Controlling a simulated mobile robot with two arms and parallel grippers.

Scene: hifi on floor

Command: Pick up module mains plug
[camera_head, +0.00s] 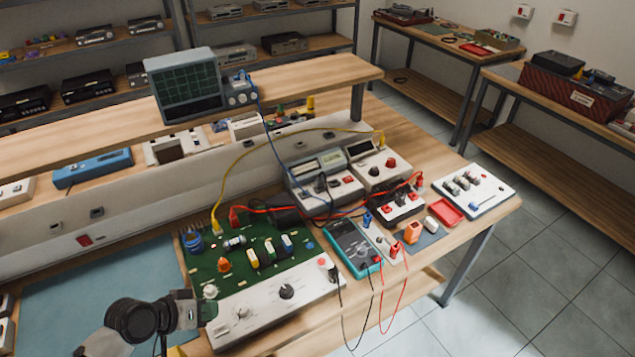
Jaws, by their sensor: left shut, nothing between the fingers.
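My left gripper (207,311) comes in from the lower left. It is shut and empty, close to the left end of the white front panel (270,308) of the green circuit board module (232,262). I cannot tell whether it touches the panel. I cannot make out for sure which thing is the module mains plug. Small plug-like parts show: an orange block (412,232) right of the multimeter (352,247), and a yellow cable end (216,228) at the board's back left. My right gripper is not in view.
An oscilloscope (186,84) stands on the raised shelf. Bench instruments (322,180), a white switch panel (473,190) and a red tray (446,212) stand to the right. Loose red and black leads (381,300) hang over the front edge. A blue mat (90,300) lies at left.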

